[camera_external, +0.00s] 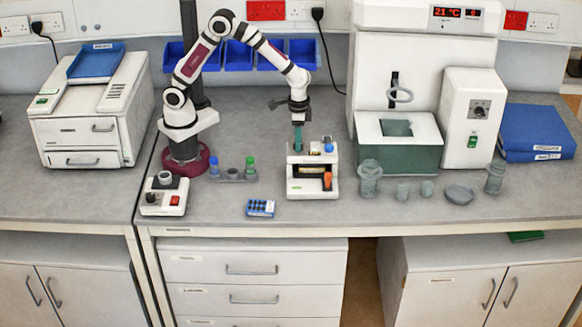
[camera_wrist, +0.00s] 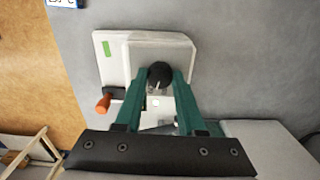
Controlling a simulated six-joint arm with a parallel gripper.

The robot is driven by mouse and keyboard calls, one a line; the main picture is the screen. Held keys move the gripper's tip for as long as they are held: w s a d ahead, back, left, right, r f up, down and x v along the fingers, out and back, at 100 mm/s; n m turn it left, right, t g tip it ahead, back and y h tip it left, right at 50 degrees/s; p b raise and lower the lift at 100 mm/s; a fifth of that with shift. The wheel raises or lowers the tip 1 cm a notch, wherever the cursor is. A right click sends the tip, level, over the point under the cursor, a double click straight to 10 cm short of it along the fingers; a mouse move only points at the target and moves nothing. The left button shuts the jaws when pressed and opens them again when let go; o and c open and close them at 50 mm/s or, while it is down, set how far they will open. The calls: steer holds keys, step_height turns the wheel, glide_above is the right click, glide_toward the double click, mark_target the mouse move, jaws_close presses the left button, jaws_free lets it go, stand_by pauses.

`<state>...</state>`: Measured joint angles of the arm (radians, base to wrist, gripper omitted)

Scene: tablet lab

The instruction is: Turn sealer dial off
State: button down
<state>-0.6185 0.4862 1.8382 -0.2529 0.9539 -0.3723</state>
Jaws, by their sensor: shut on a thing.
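The sealer (camera_external: 313,190) is a small white machine on the bench front, with an orange handle (camera_external: 327,181) at its front right. The wrist view shows its white body (camera_wrist: 112,70) from above, with the orange handle (camera_wrist: 103,104) on the left. A round black dial (camera_wrist: 159,70) sits on its top. My gripper (camera_external: 298,149) reaches straight down onto the back left of the sealer. In the wrist view, the green fingers of my gripper (camera_wrist: 160,78) are shut on the dial, one on each side. The fingers hide the dial in the external view, and its setting is not clear.
A blue blister pack (camera_external: 260,208) lies left of the sealer, and a small device with a red switch (camera_external: 174,200) stands further left. Glass jars (camera_external: 369,178) stand to the right. A large white machine (camera_external: 397,160) stands behind them.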

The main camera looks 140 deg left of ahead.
steer(key=n, duration=1.3)
steer(key=shift+n, duration=0.4)
stand_by(0.4)
steer(key=c, duration=0.5)
jaws_free()
step_height(320, 180, up, 16)
